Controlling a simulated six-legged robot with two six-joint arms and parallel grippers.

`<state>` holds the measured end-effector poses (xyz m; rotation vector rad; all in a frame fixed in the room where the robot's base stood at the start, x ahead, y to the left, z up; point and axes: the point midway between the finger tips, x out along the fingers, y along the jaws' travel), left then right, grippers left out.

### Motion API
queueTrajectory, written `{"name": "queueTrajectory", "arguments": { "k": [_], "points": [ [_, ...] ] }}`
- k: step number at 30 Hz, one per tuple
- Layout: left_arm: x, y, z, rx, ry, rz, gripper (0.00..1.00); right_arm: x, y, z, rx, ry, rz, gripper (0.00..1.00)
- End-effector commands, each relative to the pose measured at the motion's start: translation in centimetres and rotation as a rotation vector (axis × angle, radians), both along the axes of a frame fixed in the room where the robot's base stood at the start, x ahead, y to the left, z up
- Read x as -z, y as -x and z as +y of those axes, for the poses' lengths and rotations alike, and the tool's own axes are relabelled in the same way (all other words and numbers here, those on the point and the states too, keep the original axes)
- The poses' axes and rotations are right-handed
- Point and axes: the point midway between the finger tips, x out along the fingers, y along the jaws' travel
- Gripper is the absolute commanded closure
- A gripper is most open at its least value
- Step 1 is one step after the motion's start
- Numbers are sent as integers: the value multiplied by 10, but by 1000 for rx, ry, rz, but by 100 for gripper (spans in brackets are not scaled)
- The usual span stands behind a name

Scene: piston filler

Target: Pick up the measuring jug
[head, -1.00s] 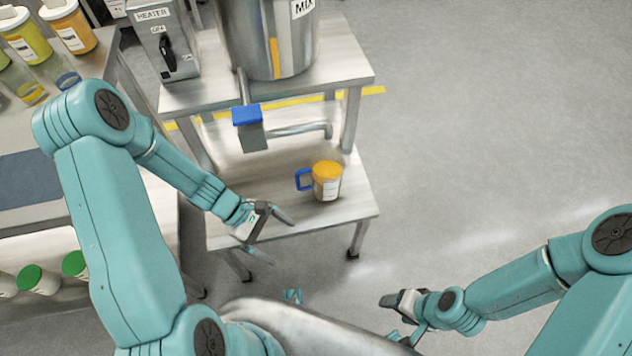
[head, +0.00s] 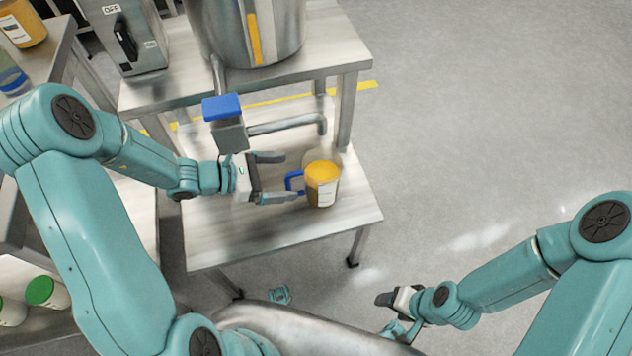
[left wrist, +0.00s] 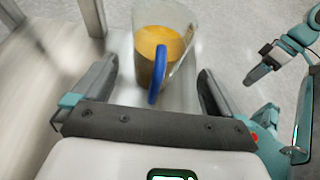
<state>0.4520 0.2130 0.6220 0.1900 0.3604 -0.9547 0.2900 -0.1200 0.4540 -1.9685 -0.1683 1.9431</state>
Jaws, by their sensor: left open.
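The measuring jug (head: 322,186) is clear with orange contents, a white label and a blue handle (head: 294,181) on its left side. It stands upright on the lower shelf (head: 250,230) of the metal stand. My left gripper (head: 284,177) is open, with its fingers pointing right at the handle side of the jug. In the left wrist view the jug (left wrist: 155,50) is just ahead, and its blue handle (left wrist: 157,75) lies between the two spread fingers. My right gripper (head: 384,300) is away at the lower right, seen from above; its jaws are unclear.
A spout with a blue-topped valve (head: 222,107) and a pipe (head: 285,125) hang just above and behind my left gripper. A steel tank (head: 245,35) and a grey control box (head: 123,38) stand on the upper shelf. The floor at right is clear.

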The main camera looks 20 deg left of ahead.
Motion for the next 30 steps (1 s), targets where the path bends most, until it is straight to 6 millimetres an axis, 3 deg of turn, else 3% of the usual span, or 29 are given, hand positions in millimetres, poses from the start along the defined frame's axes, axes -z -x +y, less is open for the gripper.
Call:
{"name": "queueTrajectory", "arguments": {
  "k": [15,23,24,25,30],
  "points": [
    [19,-37,-50,4,0,0,0,15,0,0,0,0,0,36],
    [19,-41,-53,0,0,0,0,15,0,0,0,0,0,36],
    [19,-41,-53,0,0,0,3,15,0,0,0,0,0,36],
    [19,-41,-53,0,0,0,13,15,0,0,0,0,0,36],
    [19,-41,-53,1,0,0,68,15,0,0,0,0,0,36]
  ]
}}
